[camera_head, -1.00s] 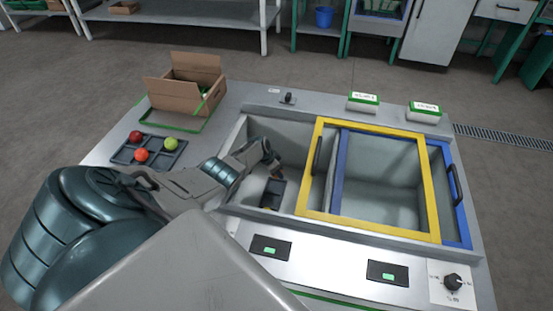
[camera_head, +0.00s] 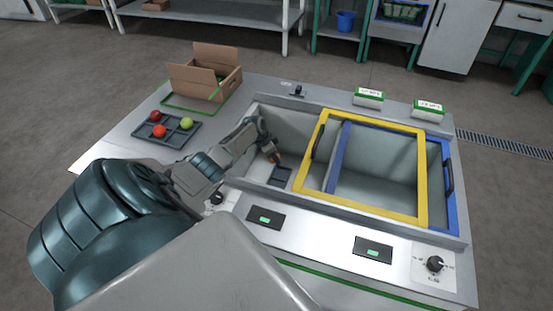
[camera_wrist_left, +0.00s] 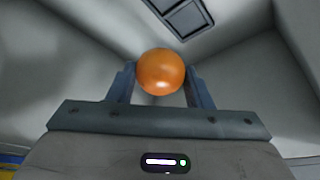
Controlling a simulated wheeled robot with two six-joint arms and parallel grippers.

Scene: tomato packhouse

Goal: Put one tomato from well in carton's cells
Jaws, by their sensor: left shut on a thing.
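My left gripper (camera_head: 274,157) is inside the open left part of the well (camera_head: 290,120). It is shut on an orange tomato, which shows clearly between its fingers in the left wrist view (camera_wrist_left: 160,72). The tomato is held above a dark tray (camera_head: 280,176) on the well floor, which also shows in the left wrist view (camera_wrist_left: 186,14). The dark celled carton (camera_head: 182,142) lies on the worktop left of the well. It holds two red tomatoes (camera_head: 155,115) and (camera_head: 159,131) and a yellow-green one (camera_head: 186,123). My right gripper is not in view.
A cardboard box (camera_head: 205,78) with open flaps stands behind the carton, by a green outline. A yellow-framed lid (camera_head: 422,180) and a blue-framed lid (camera_head: 449,215) cover the well's right side. Two labelled boxes (camera_head: 368,98) and (camera_head: 429,110) stand at the back.

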